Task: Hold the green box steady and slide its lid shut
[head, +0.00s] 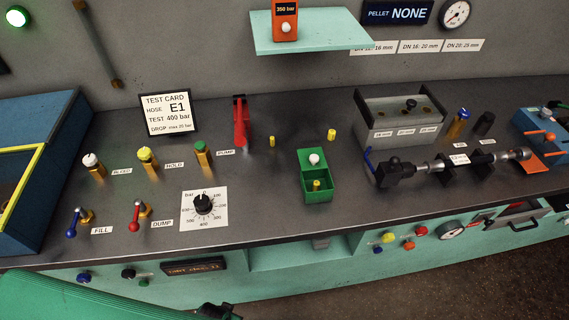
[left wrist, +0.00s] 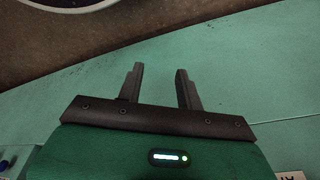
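The small green box (head: 318,193) stands on the dark bench, right of centre in the head view. Its green lid (head: 306,160) with a white knob covers the back part. The front part is open, and a yellow brass-like piece (head: 317,185) shows inside. My left gripper (left wrist: 161,85) is open and empty in the left wrist view, with its two dark fingers apart over a pale green surface. In the head view only its dark end (head: 215,312) shows at the bottom edge, below the bench front and well away from the box. My right gripper is not in view.
Small yellow pieces (head: 331,134) stand behind the box. A grey block with holes (head: 402,130) and a hose clamp assembly (head: 440,165) are to its right. A dial plate (head: 204,209), a red lever (head: 240,122) and valves are to its left. The bench front beside the box is clear.

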